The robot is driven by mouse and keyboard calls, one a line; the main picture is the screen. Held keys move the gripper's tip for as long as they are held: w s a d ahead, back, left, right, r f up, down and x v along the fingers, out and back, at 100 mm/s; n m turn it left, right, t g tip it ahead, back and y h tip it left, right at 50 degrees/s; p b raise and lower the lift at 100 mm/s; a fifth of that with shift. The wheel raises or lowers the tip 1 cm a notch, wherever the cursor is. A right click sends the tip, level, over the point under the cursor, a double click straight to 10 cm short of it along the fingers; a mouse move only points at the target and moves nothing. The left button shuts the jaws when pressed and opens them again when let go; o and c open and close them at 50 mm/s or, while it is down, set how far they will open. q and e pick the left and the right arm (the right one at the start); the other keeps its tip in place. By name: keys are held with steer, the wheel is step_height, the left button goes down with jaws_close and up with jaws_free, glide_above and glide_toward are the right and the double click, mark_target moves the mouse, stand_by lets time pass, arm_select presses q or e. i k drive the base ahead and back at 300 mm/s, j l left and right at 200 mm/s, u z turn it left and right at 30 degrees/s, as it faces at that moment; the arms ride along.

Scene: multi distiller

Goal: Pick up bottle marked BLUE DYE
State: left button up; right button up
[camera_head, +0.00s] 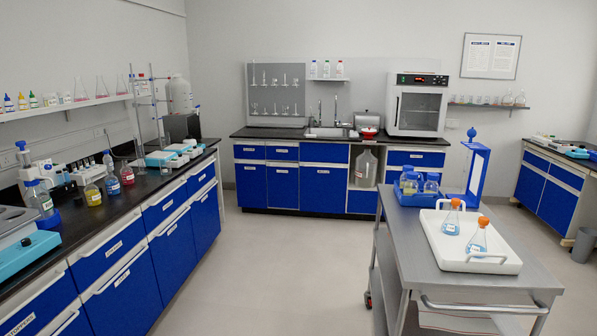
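No label reading BLUE DYE is legible from here. On the left wall shelf stand small dropper bottles, among them a bottle with a blue cap (22,101), a bottle with a yellow cap (8,103) and a bottle with a green cap (33,100). On the left counter stand a bottle with blue liquid (111,182), a bottle with yellow liquid (93,194), a bottle with red liquid (127,175) and a clear blue-capped bottle (43,205). Which one is marked BLUE DYE I cannot tell. Neither of my grippers is in view.
A metal cart (415,258) stands at the right, bearing a white tray (432,226) with two orange-stoppered flasks and a blue crate (403,198) of bottles. The left counter (80,222) is crowded with equipment. The floor (270,270) between counter and cart is clear.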

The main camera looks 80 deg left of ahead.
mark_target(111, 182)
steer(key=j+u, duration=0.45)
steer(key=i+j+u, duration=0.15)
steer(key=j+u, duration=0.2)
steer(key=u, duration=0.15)
steer(key=i+j+u, duration=0.15)
steer(key=j+u, duration=0.15)
steer(key=u, duration=0.15)
steer(key=i+j+u, duration=0.25)
steer(key=u, duration=0.15)
steer(key=i+j+u, duration=0.45)
steer(key=i+u, duration=0.15)
steer(key=u, duration=0.15)
steer(key=i+u, duration=0.4)
steer(key=k+j, duration=0.05)
